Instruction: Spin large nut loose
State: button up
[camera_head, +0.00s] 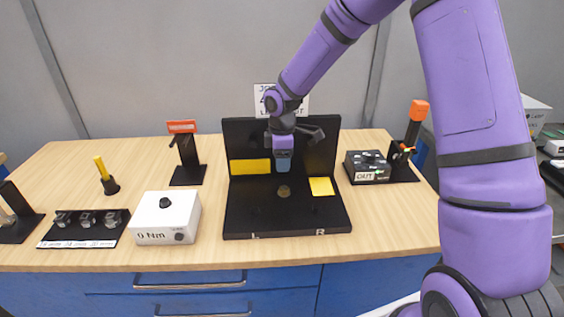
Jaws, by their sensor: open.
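A black fixture (244,218) with a base and an upright back panel stands in the middle of the table. A small round brownish piece (284,191) sits on its base near the centre. It looks like the large nut, but it is too small to make out its threads or bolt. My gripper (284,171) points down just above and behind this piece in the picture. It is open and appears empty. My wrist and gripper cover part of the back panel.
Yellow patches (250,167) mark the fixture. A white "0 Nm" box (166,218), a black tray (84,229) and a yellow-handled tool (104,176) stand left. An orange-topped stand (187,153) is behind. A black "OUT" box (367,167) and an orange-handled tool (416,117) stand right.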

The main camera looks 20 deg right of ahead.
aim_at(285, 187)
jog(key=f+m, duration=0.3)
jog(key=m, duration=0.5)
jog(key=f+m, duration=0.4)
jog(key=m, duration=0.4)
jog(key=d+f+m, duration=0.1)
jog(key=f+m, duration=0.2)
jog(key=m, duration=0.4)
jog(key=shift+w+f+m, duration=0.2)
jog(key=shift+f+m, duration=0.15)
jog(key=shift+m, duration=0.05)
jog(key=c, duration=0.9)
